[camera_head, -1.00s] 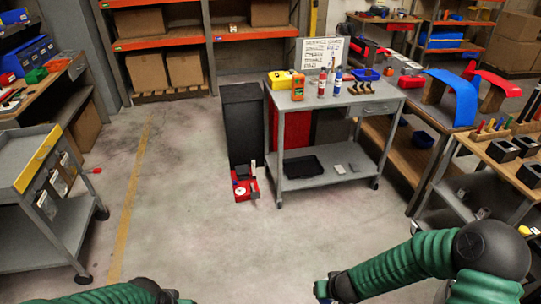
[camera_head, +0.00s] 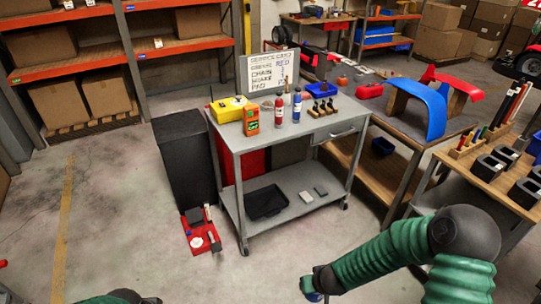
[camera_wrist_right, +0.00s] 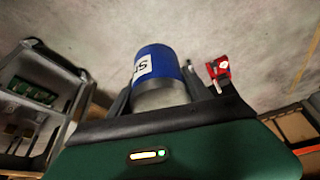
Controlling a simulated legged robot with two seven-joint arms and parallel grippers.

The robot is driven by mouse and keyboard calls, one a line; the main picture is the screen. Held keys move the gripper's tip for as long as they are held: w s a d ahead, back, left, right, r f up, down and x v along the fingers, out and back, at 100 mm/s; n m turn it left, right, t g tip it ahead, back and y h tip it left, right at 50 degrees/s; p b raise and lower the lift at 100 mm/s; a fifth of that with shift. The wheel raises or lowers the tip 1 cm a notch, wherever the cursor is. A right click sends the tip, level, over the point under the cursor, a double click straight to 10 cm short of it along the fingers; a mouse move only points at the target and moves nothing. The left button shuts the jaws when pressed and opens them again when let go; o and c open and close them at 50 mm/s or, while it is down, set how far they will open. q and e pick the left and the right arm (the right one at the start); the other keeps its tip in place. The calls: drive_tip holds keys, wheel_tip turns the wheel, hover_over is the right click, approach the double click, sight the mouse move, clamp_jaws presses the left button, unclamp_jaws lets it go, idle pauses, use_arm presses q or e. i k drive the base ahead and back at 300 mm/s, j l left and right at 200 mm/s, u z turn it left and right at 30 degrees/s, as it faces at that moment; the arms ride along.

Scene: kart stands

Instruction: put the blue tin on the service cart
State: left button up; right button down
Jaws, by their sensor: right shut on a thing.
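The blue tin (camera_wrist_right: 155,62) is in my right gripper; the right wrist view shows its blue side, a white label and a grey end between the fingers. In the head view my right gripper (camera_head: 316,285) is low at the bottom edge, in front of the service cart, with only a bit of blue below it. The grey service cart (camera_head: 285,208) stands ahead, with a top, a lower shelf and a drawer. Part of my left arm (camera_head: 122,298) shows at the bottom edge; its fingers cannot be made out.
A black tray (camera_head: 267,201) lies on the lower shelf. A red caddy (camera_head: 200,236) stands on the floor, left.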

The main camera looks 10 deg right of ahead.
sight(346, 106)
drive_tip(key=i+l+z, duration=0.2)
drive_tip(key=i+z, duration=0.7)
drive_tip(key=i+l+u, duration=1)
drive_tip(key=l, duration=0.4)
drive_tip(key=i+j, duration=0.05)
